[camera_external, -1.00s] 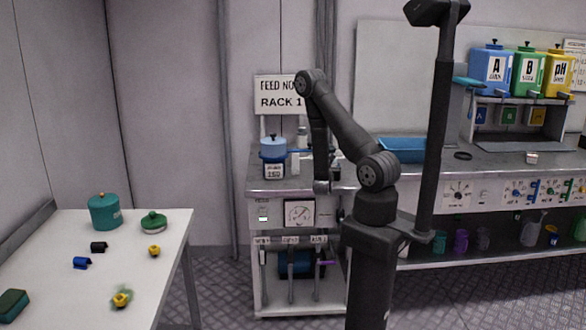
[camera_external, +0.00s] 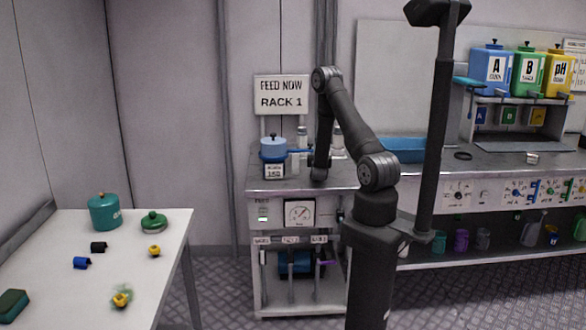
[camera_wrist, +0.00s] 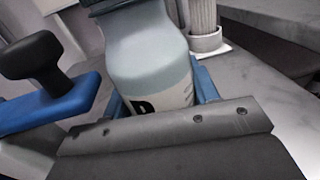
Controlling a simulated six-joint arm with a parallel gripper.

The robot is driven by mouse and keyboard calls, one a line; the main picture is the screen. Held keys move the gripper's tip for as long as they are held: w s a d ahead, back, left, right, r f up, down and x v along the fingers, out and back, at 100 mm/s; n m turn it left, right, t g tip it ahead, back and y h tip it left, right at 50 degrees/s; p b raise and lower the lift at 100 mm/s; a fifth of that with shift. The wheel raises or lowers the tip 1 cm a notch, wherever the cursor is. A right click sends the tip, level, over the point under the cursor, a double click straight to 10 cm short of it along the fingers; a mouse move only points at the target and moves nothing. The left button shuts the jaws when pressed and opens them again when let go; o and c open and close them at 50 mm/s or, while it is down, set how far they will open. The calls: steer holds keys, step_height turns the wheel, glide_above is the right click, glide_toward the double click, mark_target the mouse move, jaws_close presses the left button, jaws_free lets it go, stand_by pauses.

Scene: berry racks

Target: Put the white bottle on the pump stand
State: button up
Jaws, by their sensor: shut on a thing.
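The white bottle (camera_wrist: 150,55), pale with a rounded shoulder and a label with dark print, fills the upper middle of the wrist view. My gripper (camera_wrist: 160,95) is shut on it, with blue pads showing at both sides of its lower body. The bottle's bottom is hidden behind the gripper's dark plate. In the external view my gripper (camera_external: 319,164) is low over the bench beside the blue-lidded pot (camera_external: 273,150). I cannot tell for sure which part there is the pump stand, nor whether the bottle touches a surface.
A blue bar with a black knob (camera_wrist: 45,75) is close at the left in the wrist view. A ribbed pale column (camera_wrist: 203,20) stands behind the bottle. The grey bench top (camera_wrist: 265,90) is bare at right. A blue tray (camera_external: 403,150) lies further right on the bench.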

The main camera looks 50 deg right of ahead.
steer(key=shift+w+d, duration=0.35)
steer(key=shift+w, duration=0.25)
steer(key=shift+w+d, duration=0.3)
steer(key=shift+w, duration=0.3)
steer(key=w, duration=0.1)
steer(key=w+d, duration=0.1)
steer(key=shift+w+d, duration=0.1)
steer(key=shift+w, duration=0.2)
steer(key=shift+s+f, duration=0.1)
steer(key=shift+f, duration=0.6)
steer(key=shift+f, duration=0.1)
steer(key=o, duration=1.4)
steer(key=shift+f, duration=0.1)
